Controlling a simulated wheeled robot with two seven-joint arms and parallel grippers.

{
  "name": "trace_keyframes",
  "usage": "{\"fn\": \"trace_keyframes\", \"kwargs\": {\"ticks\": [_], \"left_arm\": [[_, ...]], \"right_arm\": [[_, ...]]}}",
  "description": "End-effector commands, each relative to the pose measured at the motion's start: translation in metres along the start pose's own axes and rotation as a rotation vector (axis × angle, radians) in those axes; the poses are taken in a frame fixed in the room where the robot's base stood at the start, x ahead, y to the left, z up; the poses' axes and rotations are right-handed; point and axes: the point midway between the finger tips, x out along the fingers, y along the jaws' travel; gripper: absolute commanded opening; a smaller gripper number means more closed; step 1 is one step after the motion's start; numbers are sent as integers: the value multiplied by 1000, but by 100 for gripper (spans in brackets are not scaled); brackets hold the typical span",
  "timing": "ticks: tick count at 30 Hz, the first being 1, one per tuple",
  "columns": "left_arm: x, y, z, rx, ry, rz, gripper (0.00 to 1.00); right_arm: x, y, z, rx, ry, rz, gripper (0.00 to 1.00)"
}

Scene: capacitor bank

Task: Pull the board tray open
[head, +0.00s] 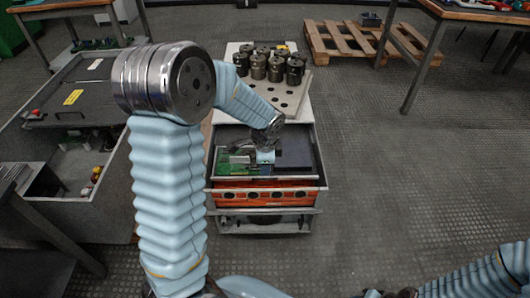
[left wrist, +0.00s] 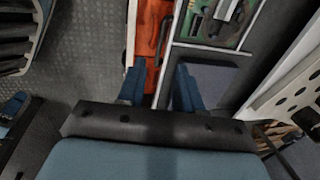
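The board tray (head: 314,172) is a shallow tray at the near side of the cart, its inside open to view. It holds a green circuit board (head: 230,163) and a dark flat panel (head: 295,150). Its front is orange (head: 240,196) with round holes. My left gripper (head: 262,160) is over the tray near its front edge. In the left wrist view its blue fingers (left wrist: 159,82) are apart, one over the orange front (left wrist: 146,45), the other over the inside. The front rim runs between them; contact is unclear.
Several dark capacitors (head: 276,66) stand on a perforated plate (head: 285,97) behind the tray. A grey bin (head: 110,195) with loose parts is at the left. A wooden pallet (head: 345,42) lies behind. The floor (head: 400,190) right of the cart is clear.

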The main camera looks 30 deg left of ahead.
Motion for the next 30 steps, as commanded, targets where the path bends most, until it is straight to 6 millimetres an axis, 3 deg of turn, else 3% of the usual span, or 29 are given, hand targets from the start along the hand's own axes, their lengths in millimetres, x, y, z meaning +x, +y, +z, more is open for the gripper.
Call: {"fn": "trace_keyframes", "kwargs": {"ticks": [3, 10, 27, 30], "left_arm": [[-30, -1, 0, -1, 4, -4, 35], [-60, 0, 0, 0, 1, -1, 35], [-64, 0, 0, -1, -1, 1, 35], [-54, 6, -5, -17, 7, 13, 35]], "right_arm": [[-3, -2, 0, -1, -1, -1, 43], [-5, -3, 1, -2, -2, -2, 43], [-5, -3, 1, -2, -2, -2, 43], [-5, -3, 1, -2, -2, -2, 43]]}}
